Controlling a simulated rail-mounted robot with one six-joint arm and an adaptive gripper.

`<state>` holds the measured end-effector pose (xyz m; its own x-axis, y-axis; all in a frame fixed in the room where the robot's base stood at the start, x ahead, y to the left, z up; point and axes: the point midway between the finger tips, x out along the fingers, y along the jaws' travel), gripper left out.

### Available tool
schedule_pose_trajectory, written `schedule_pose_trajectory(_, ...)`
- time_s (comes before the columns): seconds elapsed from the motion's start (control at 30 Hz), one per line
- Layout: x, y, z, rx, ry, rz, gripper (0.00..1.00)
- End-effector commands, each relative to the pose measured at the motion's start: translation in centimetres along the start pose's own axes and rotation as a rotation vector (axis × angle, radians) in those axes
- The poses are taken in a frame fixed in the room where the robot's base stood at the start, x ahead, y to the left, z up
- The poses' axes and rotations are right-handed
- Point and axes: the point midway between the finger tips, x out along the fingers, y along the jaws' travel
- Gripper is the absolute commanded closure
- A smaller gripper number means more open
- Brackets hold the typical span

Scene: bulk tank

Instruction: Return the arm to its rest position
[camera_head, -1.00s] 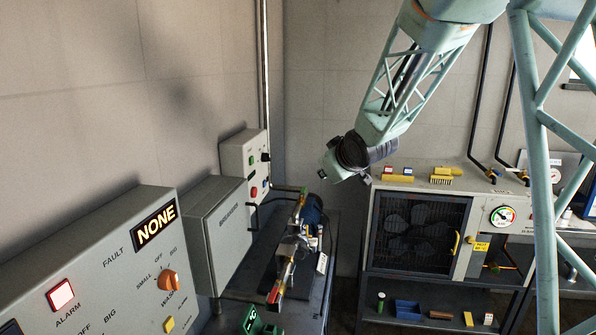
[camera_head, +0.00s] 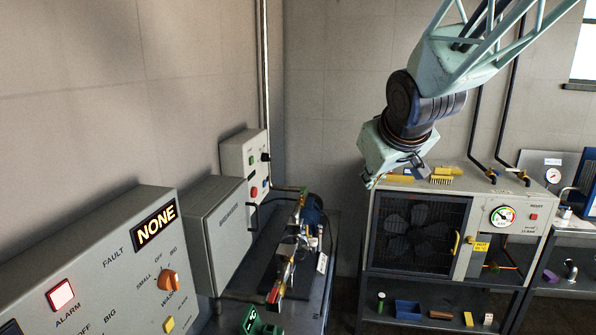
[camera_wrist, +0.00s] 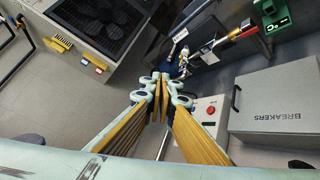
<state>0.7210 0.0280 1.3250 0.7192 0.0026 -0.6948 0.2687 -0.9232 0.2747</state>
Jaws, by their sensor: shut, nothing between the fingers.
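My arm hangs in from the upper right in the head view, with its wrist in front of the back wall, just above the left end of the fan cabinet. My gripper (camera_wrist: 163,90) shows in the wrist view with its yellow-padded fingers closed together and nothing between them. In the head view the wrist housing points down and left, and the fingers are too small and partly hidden to make out clearly. No contact with anything shows.
The fan cabinet (camera_head: 460,246) stands below the wrist, with brushes (camera_head: 441,180) on top. The breaker box (camera_head: 219,232), a red-button panel (camera_head: 239,164) and a pump bench (camera_head: 312,300) are to the left. A control panel (camera_head: 110,285) is at front left. Open space lies before the back wall.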

Motion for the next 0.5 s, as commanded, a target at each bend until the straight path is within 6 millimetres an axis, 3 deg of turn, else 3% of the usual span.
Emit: schedule_pose_trajectory(0.5, -9.6, -0.6, 8.6, 0.116, -0.135, 0.005, 1.00)
